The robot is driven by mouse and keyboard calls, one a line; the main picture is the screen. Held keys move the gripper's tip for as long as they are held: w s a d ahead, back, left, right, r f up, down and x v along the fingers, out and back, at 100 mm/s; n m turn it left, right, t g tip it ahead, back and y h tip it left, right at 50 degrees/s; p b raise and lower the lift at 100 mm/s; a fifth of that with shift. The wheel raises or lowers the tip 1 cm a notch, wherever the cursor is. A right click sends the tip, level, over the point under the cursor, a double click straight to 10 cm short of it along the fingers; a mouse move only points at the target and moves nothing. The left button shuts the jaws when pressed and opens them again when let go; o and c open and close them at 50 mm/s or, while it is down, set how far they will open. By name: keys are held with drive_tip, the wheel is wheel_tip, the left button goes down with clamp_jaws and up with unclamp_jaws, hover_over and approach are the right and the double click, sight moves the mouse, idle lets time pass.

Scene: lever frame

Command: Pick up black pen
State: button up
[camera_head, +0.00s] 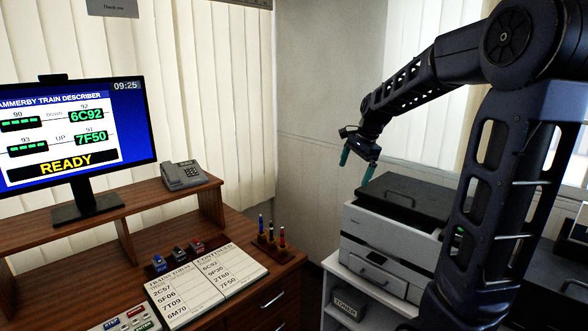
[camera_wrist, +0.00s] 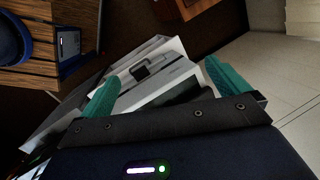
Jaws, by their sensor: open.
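Several upright pens stand in a small wooden holder (camera_head: 272,249) at the right end of the desk in the head view. A blue-topped pen (camera_head: 261,224) stands at the left and a red-topped pen (camera_head: 282,237) at the right. A darker pen (camera_head: 271,231) stands between them; it is too small to tell for sure whether it is the black one. My gripper (camera_head: 357,164) is open and empty, with teal fingers, in the air above and right of the holder, near the printer. In the wrist view my gripper (camera_wrist: 160,76) shows no pen between its fingers.
A white printer (camera_head: 388,238) stands on a white cabinet right of the desk, below my gripper. A monitor (camera_head: 75,135) and a telephone (camera_head: 183,174) sit on the raised shelf. A paper chart (camera_head: 205,282) lies on the desk, with several small stamps (camera_head: 178,255) behind it.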

drive_tip(key=s+d+n+t+h, duration=0.1)
drive_tip(key=s+n, duration=0.3)
drive_tip(key=s, duration=0.4)
drive_tip(key=s+d+f+n+t, duration=0.1)
drive_tip(key=s+d+n, duration=0.3)
drive_tip(key=s, duration=0.4)
drive_tip(key=s+d+n+t+h, duration=0.1)
drive_tip(key=s+d+n, duration=0.2)
drive_tip(key=s, duration=0.5)
drive_tip(key=shift+s+f+n+h, duration=0.3)
drive_tip(key=shift+s+f+n, duration=0.1)
drive_tip(key=shift+n, duration=0.1)
drive_tip(key=shift+s, duration=0.15)
drive_tip(key=c, duration=0.3)
drive_tip(key=shift+f, duration=0.1)
drive_tip(key=c, duration=1)
